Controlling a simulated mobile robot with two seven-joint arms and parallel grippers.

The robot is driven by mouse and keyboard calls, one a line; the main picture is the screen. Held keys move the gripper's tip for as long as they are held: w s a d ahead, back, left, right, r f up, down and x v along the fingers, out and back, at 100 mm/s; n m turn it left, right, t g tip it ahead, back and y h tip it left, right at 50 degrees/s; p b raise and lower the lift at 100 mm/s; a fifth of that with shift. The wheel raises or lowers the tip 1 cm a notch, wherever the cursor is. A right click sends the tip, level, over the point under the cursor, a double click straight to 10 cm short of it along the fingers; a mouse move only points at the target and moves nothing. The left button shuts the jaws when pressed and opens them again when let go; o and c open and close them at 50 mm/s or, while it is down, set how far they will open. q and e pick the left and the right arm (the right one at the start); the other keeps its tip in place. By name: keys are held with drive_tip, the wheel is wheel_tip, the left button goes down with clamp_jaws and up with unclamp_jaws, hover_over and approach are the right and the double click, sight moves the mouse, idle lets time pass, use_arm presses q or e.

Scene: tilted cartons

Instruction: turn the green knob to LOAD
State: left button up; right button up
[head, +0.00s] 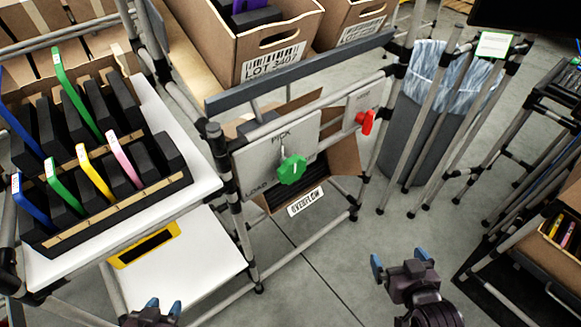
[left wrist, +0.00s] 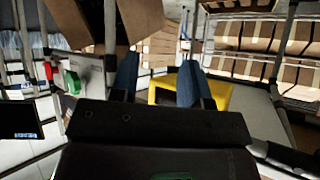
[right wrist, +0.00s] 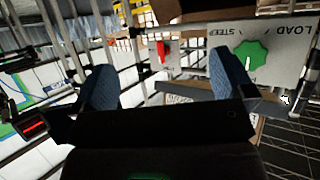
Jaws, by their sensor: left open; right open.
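The green knob (head: 292,169) sits on a grey panel (head: 257,156) fixed to the tube frame. The panel reads PICK at the top and LOAD at the lower left; in the head view the knob's pointer is toward PICK. The knob also shows in the right wrist view (right wrist: 251,55), with LOAD and STEEP lettering on the panel, and in the left wrist view (left wrist: 72,82). My right gripper (head: 399,262) is open and empty, below and right of the knob, apart from it. My left gripper (head: 153,305) is open and empty at the bottom edge, far from the knob.
A red knob (head: 366,121) is on a smaller plate right of the panel. A LOT 3407 carton (head: 250,50) is above. A white table (head: 205,173) with a rack stands left. Floor before the panel is clear.

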drive_tip(key=w+a+r+m+y, duration=0.2)
drive_tip(key=w+a, duration=0.3)
drive_tip(key=w, duration=0.2)
drive_tip(key=m+t+y+b, duration=0.15)
drive_tip(key=m+y, duration=0.65)
drive_tip(key=m, duration=1.8)
approach(295, 172)
drive_tip(key=x, duration=1.2)
drive_tip(key=shift+a+b, duration=0.1)
drive_tip(key=shift+b, duration=0.3)
drive_tip(key=shift+c, duration=0.3)
drive_tip(key=c, duration=0.7)
